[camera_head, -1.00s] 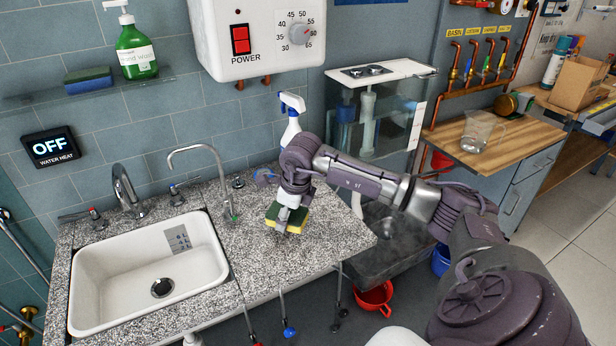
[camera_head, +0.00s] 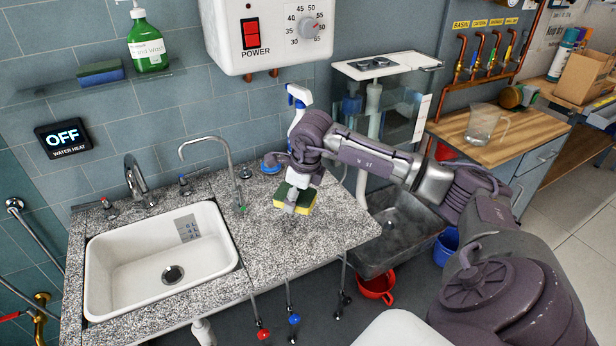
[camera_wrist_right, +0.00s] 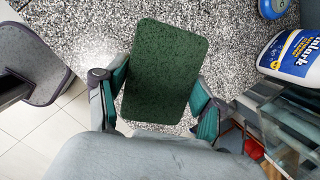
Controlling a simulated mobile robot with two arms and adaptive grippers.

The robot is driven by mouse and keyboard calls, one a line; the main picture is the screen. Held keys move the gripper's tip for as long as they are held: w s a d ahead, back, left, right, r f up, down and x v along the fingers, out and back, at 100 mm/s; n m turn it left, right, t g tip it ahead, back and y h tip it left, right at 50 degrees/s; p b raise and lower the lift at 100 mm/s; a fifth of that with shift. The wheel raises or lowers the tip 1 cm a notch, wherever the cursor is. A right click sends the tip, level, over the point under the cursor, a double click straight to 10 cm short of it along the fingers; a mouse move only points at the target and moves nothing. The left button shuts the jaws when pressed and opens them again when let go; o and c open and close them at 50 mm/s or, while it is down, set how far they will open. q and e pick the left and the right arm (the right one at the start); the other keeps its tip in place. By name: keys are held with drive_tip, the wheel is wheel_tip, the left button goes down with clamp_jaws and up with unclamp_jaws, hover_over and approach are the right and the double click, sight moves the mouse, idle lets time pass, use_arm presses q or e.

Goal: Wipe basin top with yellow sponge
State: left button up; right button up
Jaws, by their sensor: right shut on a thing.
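The yellow sponge (camera_head: 307,203) with a dark green scouring face is in my right gripper (camera_head: 293,200), in the head view. The gripper is shut on it from above. In the wrist view the green face (camera_wrist_right: 165,65) lies between the two fingers, over the speckled counter. The sponge is at or just above the counter; I cannot tell if it touches. The basin top is a speckled granite counter (camera_head: 262,250), with a white sink (camera_head: 130,268) set in its left part. The sponge is right of the sink and tap. My left gripper is not in view.
A grey tray (camera_head: 407,232) lies beyond the counter's right edge. The counter's front right is clear.

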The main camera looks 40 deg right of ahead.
drive_tip(key=s+a+r+p, duration=0.1)
drive_tip(key=s+a+r, duration=0.1)
drive_tip(key=s+r, duration=0.5)
drive_tip(key=shift+s+a+r, duration=0.25)
drive_tip(key=shift+s+r, duration=0.05)
drive_tip(key=shift+s, duration=0.7)
